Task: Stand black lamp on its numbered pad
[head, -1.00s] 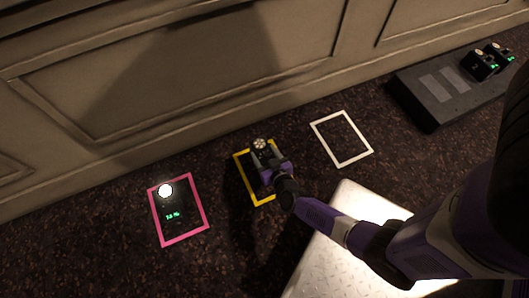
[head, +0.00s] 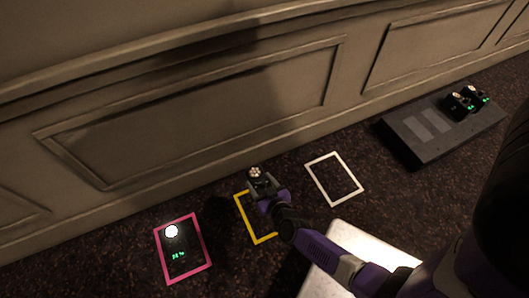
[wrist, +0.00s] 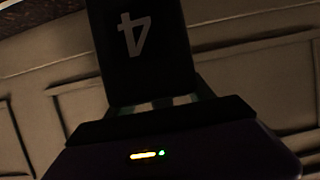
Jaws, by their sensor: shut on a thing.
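My gripper (head: 262,186) is shut on a black lamp (head: 256,175). The lamp's round pale head points up in the head view. In the wrist view the lamp (wrist: 140,50) stands out between the fingers, and a white figure 4 on it appears upside down. In the head view the held lamp overlaps the far edge of a yellow outlined pad (head: 245,222). My gripper and wrist hide part of that pad. Its height above the floor is hard to judge. No number is legible on any pad.
A lit black lamp (head: 172,232) with green digits stands inside a pink outlined pad (head: 208,258) at left. A white outlined pad (head: 347,201) at right is empty. Two black lamps (head: 459,105) stand on a dark low platform (head: 398,139) farther right. A panelled wall (head: 200,125) runs behind.

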